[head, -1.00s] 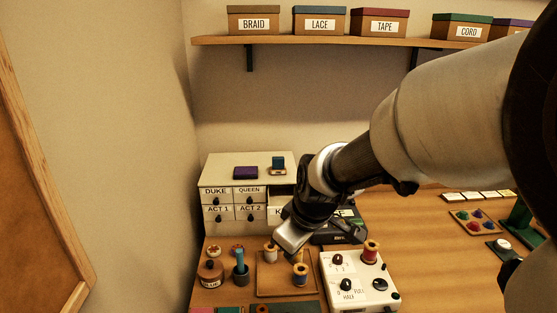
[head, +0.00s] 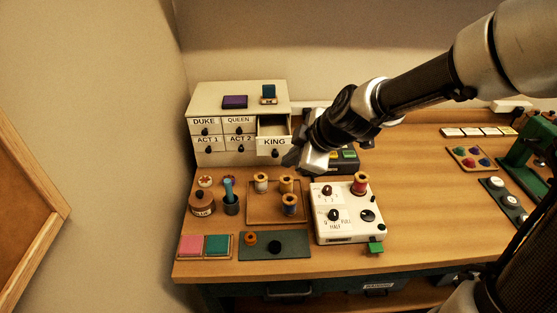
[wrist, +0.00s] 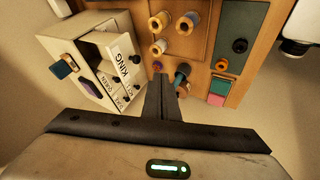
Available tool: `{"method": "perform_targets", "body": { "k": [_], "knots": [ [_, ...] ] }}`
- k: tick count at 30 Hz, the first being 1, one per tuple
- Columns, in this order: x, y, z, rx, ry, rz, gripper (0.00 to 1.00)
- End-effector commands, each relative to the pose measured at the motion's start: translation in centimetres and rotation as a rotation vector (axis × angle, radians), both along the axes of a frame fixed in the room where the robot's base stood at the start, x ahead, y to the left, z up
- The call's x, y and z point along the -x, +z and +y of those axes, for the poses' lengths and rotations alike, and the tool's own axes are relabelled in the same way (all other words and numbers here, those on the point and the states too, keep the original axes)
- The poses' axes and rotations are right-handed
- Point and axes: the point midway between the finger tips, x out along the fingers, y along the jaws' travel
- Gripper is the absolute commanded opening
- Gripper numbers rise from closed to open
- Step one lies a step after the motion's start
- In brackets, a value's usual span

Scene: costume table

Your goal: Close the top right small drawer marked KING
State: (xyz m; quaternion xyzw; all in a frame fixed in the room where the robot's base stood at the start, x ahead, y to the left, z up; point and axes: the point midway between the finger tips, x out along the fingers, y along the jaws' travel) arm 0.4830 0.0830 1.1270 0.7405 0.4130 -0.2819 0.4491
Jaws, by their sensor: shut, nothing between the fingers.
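The drawer marked KING (head: 274,143) is the top right small drawer of a cream cabinet (head: 267,101). It stands pulled out, its open inside showing behind the front. In the wrist view the KING drawer (wrist: 125,62) also juts out from the cabinet (wrist: 60,30). My gripper (head: 293,161) is shut and empty. In the head view it is just right of and slightly below the KING front. In the wrist view my gripper's fingers (wrist: 161,85) are together, apart in the picture from the drawer front. I cannot tell the exact gap.
A dark device (head: 345,161) is behind my gripper.

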Motion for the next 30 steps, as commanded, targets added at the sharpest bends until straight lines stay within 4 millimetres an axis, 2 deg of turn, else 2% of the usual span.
{"method": "perform_targets", "body": {
  "k": [1,3,15,22,30],
  "knots": [
    [-0.4,-1.2,0.5,0.0,0.004,-0.001,0.0],
    [-0.9,-2.1,0.9,0.0,0.005,0.0,0.0],
    [-3.7,-6.3,2.9,-0.001,0.003,0.002,0.0],
    [-6.8,-5.8,2.6,-0.001,0.001,0.001,0.0],
    [-7.8,-5.7,2.5,0.0,-0.002,0.001,0.0]
  ]
}}
